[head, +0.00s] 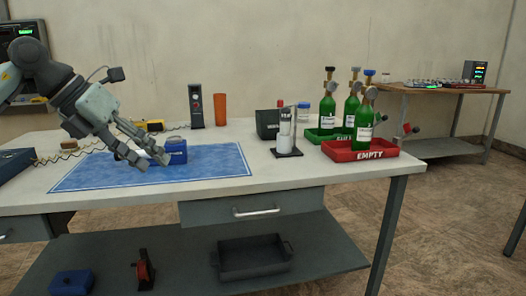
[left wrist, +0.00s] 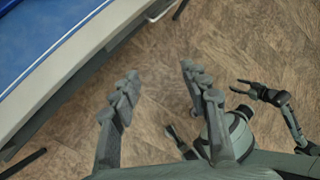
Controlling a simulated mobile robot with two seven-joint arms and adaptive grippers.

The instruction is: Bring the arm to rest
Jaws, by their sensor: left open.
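My left gripper (head: 152,160) comes in from the left in the head view, fingers pointing down and right. It is open and empty; in the left wrist view (left wrist: 160,88) its two fingers stand wide apart above bare floor, beside the table edge. In the head view its fingertips overlap the line of sight to a small blue box (head: 176,153) on the blue mat (head: 215,163); no contact shows. A second dark hand, my right gripper (left wrist: 240,89), shows small at the right of the left wrist view; its jaw opening is unclear.
The workbench (head: 285,178) carries green bottles (head: 350,108), a red tray (head: 358,151) marked EMPTY, an orange cup (head: 220,109) and a dark device (head: 196,107). A metal bin (head: 252,258) sits on the lower shelf. The mat's right half is clear.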

